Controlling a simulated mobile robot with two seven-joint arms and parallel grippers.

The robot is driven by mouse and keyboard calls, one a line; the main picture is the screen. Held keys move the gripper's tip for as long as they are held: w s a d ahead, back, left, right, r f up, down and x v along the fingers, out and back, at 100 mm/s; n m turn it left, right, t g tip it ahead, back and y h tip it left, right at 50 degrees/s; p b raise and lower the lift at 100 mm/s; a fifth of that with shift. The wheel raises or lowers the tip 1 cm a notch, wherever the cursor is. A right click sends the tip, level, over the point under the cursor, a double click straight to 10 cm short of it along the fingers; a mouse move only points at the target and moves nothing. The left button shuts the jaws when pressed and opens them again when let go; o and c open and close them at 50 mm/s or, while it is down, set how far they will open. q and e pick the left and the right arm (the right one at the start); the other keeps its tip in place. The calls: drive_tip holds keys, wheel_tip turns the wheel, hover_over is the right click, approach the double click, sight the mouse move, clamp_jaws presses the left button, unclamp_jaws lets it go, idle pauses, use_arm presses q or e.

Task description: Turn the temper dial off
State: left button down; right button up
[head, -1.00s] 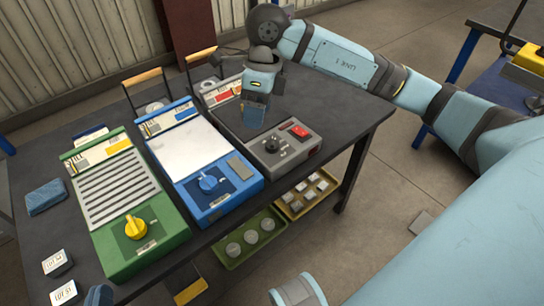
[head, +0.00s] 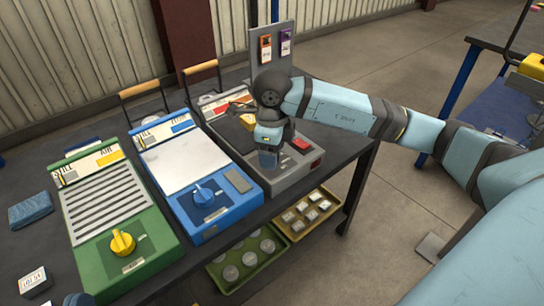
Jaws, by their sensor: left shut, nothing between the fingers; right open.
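Three bench units each carry a dial; their labels are too small for me to tell which is the temper dial. The green unit (head: 127,283) has a yellow dial (head: 122,242). The blue unit (head: 220,233) has a blue dial (head: 203,196). The grey unit (head: 305,168) has a red switch (head: 302,144); its black dial is hidden behind my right gripper (head: 268,160). That gripper points down over the grey unit's front panel, open. I cannot tell whether its fingers touch the dial.
A grey upright panel (head: 284,46) with orange and purple tags stands behind the grey unit. A blue cloth-like block (head: 30,211) and a small labelled block (head: 36,280) lie at left. Green (head: 232,284) and yellow (head: 325,222) trays sit below the bench top.

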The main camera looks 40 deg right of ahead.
use_arm(q)
drive_tip(key=shift+f, duration=0.2)
use_arm(e)
drive_tip(key=shift+f, duration=0.4)
drive_tip(key=shift+c, duration=0.4)
drive_tip(key=c, duration=0.8)
drive_tip(key=shift+c, duration=0.2)
use_arm(q)
drive_tip(key=shift+f, duration=0.1)
use_arm(e)
drive_tip(key=n+b, duration=0.1)
drive_tip(key=n, duration=0.3)
use_arm(q)
drive_tip(key=shift+w+d+f+g+b, duration=0.15)
drive_tip(key=shift+f+g+b, duration=0.2)
drive_tip(key=shift+f, duration=0.4)
drive_tip(key=shift+w+a+f+g+b, duration=0.1)
drive_tip(key=shift+f+g+b, duration=0.25)
drive_tip(key=shift+f, duration=0.35)
use_arm(e)
drive_tip(key=shift+n, duration=2)
use_arm(q)
drive_tip(key=shift+s+f, duration=0.15)
drive_tip(key=shift+f, duration=0.05)
drive_tip(key=shift+f, duration=0.1)
use_arm(e)
drive_tip(key=o, duration=0.9)
